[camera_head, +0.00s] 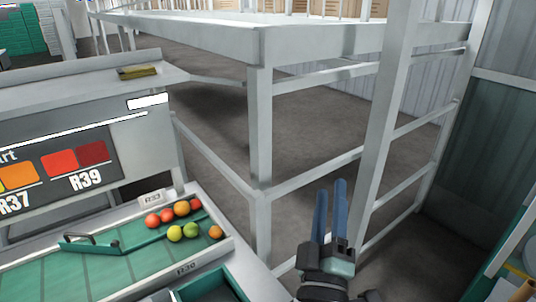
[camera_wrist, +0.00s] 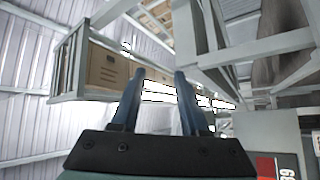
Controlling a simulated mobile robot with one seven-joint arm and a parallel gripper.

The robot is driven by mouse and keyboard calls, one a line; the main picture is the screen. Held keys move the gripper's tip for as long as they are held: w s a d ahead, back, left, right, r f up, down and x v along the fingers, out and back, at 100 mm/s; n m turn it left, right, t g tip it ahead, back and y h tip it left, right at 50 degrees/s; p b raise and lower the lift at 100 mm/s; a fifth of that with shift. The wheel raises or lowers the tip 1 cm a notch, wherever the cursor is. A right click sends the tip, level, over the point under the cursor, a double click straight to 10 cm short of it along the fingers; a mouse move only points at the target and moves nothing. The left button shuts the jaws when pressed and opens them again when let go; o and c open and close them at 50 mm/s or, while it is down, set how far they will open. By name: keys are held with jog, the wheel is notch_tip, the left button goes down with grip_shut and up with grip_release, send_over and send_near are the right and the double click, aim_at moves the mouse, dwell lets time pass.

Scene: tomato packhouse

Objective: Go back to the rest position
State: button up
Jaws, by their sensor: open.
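My gripper (camera_head: 330,212) is raised at the lower middle right of the head view, with its two blue fingers pointing up. In the wrist view my gripper (camera_wrist: 158,75) shows both fingers apart with nothing between them. It is open and empty. In the head view it appears in front of a grey metal frame and touches nothing that I can make out.
A green sorting table (camera_head: 75,278) with several red, orange and green tomatoes (camera_head: 190,232) stands at the lower left. Behind it is a colour chart board (camera_head: 70,172). A grey metal frame (camera_head: 259,130) fills the middle. Cardboard boxes (camera_wrist: 107,68) show in the wrist view.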

notch_tip(320, 180, up, 14)
jog(key=s+a+m+t+h, duration=0.1)
jog(key=s+m+h, duration=0.1)
jog(key=m, duration=0.4)
jog(key=s+a+r+m+t+y, duration=0.1)
jog(key=s+a+r+t+y, duration=0.1)
jog(key=s+r, duration=0.4)
jog(key=s+a+r+m+t+y, duration=0.2)
jog(key=s+a+r+y, duration=0.2)
jog(key=r, duration=0.8)
jog(key=s+a, duration=0.2)
jog(key=a, duration=0.1)
jog(key=shift+s+r+y, duration=0.2)
jog(key=shift+r+y, duration=0.1)
jog(key=shift+r, duration=0.1)
